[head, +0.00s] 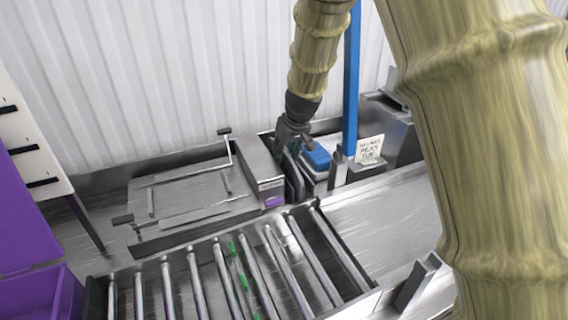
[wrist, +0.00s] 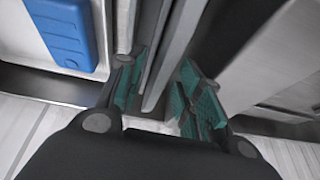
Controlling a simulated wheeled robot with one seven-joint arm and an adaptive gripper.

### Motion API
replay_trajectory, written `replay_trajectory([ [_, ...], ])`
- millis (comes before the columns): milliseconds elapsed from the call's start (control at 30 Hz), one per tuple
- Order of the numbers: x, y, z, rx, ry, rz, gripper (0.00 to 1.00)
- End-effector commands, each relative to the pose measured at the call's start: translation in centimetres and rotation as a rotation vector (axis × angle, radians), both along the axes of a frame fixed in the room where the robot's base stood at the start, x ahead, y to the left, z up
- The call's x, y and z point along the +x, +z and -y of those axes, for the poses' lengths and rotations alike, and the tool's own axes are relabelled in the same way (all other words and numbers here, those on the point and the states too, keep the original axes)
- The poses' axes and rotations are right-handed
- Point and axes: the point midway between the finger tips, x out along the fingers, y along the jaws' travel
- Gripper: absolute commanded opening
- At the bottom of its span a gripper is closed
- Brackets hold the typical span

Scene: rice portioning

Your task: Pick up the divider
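My gripper (head: 290,148) reaches down from above at the back of the counter, beside the steel box machine. In the wrist view, its two teal-padded fingers (wrist: 163,88) are spread apart. Thin grey upright plates, which look like dividers (wrist: 176,42), stand between and just beyond the fingers. A gap shows on the right side; I cannot tell whether the left pad touches a plate. In the head view, the dark plates (head: 295,180) stand on edge beneath my gripper, partly hidden by it.
A blue-topped block (head: 318,158) sits close right of the gripper, near a blue post (head: 351,80) and a small written sign (head: 369,149). The steel machine (head: 190,205) is close on the left. A roller rack (head: 232,275) lies in front; bare counter (head: 395,220) is at right.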

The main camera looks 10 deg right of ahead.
Motion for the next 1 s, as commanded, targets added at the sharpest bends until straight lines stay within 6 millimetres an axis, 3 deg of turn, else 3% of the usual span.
replay_trajectory([
  [200, 0.51, -1.27, -0.19, 0.000, 0.000, 0.000, 0.36],
  [467, 0.56, -1.37, -0.21, 0.000, 0.001, 0.001, 0.36],
  [667, 0.55, -1.36, -0.20, 0.000, 0.001, 0.001, 0.00],
  [1000, 0.56, -1.27, -0.19, 0.000, 0.000, 0.002, 0.00],
])
